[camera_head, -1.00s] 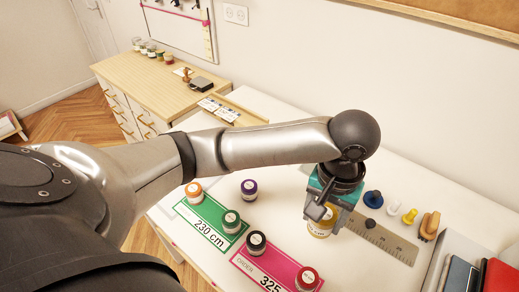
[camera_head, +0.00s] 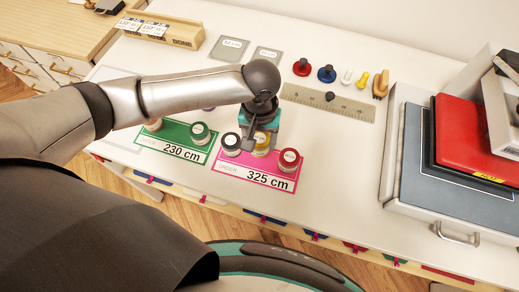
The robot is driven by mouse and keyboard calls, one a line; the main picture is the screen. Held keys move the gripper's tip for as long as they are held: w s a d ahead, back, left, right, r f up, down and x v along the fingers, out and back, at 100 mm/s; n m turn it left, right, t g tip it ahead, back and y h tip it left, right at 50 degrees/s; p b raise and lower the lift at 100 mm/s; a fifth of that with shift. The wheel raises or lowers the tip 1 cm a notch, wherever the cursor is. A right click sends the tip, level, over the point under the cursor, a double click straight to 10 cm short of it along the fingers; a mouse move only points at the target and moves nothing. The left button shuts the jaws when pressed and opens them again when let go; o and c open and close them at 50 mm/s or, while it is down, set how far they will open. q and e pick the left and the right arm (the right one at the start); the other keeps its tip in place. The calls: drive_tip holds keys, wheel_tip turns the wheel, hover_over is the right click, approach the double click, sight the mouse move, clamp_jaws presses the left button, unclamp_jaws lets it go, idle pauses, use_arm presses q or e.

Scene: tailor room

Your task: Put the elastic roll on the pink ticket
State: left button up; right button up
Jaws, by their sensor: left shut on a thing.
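The pink ticket (camera_head: 228,165), marked 325 cm, lies on the white table. A black-topped roll (camera_head: 231,146) stands on its left part and a red roll (camera_head: 289,161) on its right part. My left gripper (camera_head: 257,137) points down and is shut on a yellow elastic roll (camera_head: 263,149). The roll shows between the black and red ones, over the ticket's back part. The gripper hides part of it, and I cannot tell whether it touches the ticket. My right gripper is out of view.
A green ticket (camera_head: 172,149), marked 230 cm, bears an orange roll (camera_head: 154,124) and a dark green roll (camera_head: 199,134). A purple roll is mostly hidden by my arm. A ruler (camera_head: 340,108) lies behind; a grey tray with books (camera_head: 410,170) stands right.

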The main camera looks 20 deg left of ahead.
sight(260, 138)
use_arm(q)
drive_tip(key=shift+f, duration=0.75)
wheel_tip(260, 138, down, 3)
drive_tip(key=shift+r+b, duration=0.15)
drive_tip(key=shift+b, duration=0.2)
drive_tip(key=shift+f, duration=0.5)
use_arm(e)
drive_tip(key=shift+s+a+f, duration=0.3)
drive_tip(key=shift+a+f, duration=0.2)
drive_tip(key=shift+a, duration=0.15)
use_arm(q)
drive_tip(key=shift+f, duration=0.1)
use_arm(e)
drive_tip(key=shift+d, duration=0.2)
use_arm(q)
drive_tip(key=o, duration=1.1)
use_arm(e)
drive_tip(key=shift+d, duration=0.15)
use_arm(q)
wheel_tip(260, 138, up, 12)
drive_tip(key=shift+r+p, duration=0.2)
drive_tip(key=shift+p, duration=0.8)
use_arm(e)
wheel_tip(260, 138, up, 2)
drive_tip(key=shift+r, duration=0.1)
